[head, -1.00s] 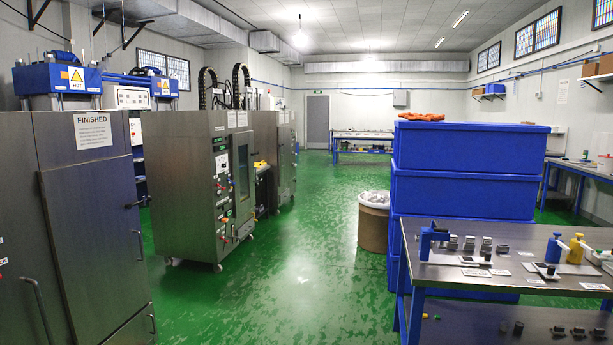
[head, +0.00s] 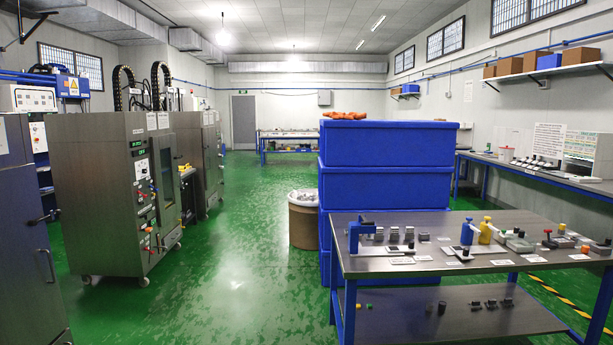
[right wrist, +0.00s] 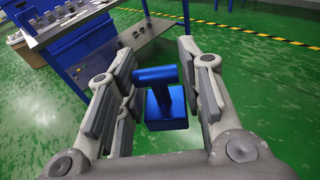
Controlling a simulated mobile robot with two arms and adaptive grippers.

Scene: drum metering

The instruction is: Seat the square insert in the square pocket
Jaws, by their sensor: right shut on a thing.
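In the right wrist view, my right gripper (right wrist: 158,60) is shut on a blue block (right wrist: 166,112) with a squarish base and a bar-like handle on top. It looks like the square insert. The block is held between the fingers, above the green floor and away from the table. The square pocket cannot be made out; the small fixtures on the steel-topped table (head: 440,268) are too small to tell apart. My left gripper is in neither view.
The table has blue legs and a lower shelf (head: 450,312) with small parts. Stacked blue bins (head: 388,185) and a waste drum (head: 303,222) stand behind it. Steel cabinets (head: 105,205) line the left. The green floor between (head: 220,270) is clear.

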